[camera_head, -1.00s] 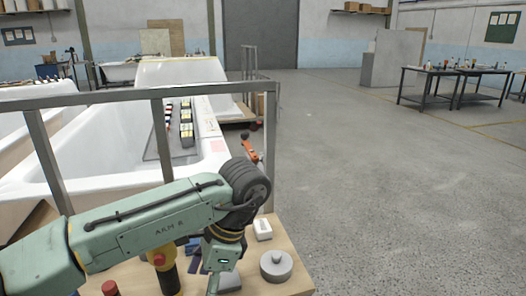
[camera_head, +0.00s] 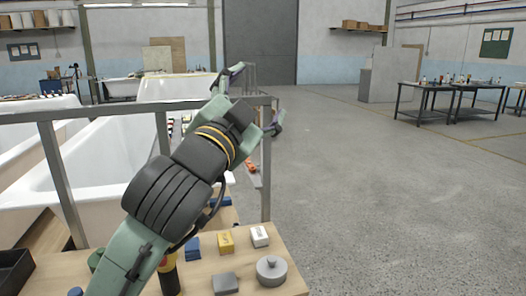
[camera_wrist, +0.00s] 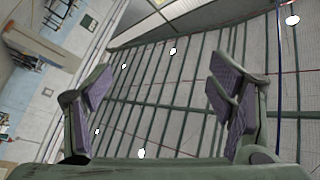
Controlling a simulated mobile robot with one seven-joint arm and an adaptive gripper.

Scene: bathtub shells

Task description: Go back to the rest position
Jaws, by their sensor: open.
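My gripper (camera_head: 256,98) is raised above the wooden table, in front of the metal rail and the bathtubs in the head view. Its two fingers are spread wide apart and hold nothing. In the wrist view my gripper (camera_wrist: 160,85) shows dark pads on both sides with an empty gap, and it faces the ceiling and wall. My arm reaches up from the bottom left and hides part of the rail and the tubs.
On the wooden table (camera_head: 248,273) are a grey round weight (camera_head: 271,270), a grey block (camera_head: 226,284), a yellow block (camera_head: 226,242), a white block (camera_head: 260,236) and a blue block (camera_head: 193,248). A metal rail (camera_head: 60,170) and white bathtubs (camera_head: 110,150) stand behind.

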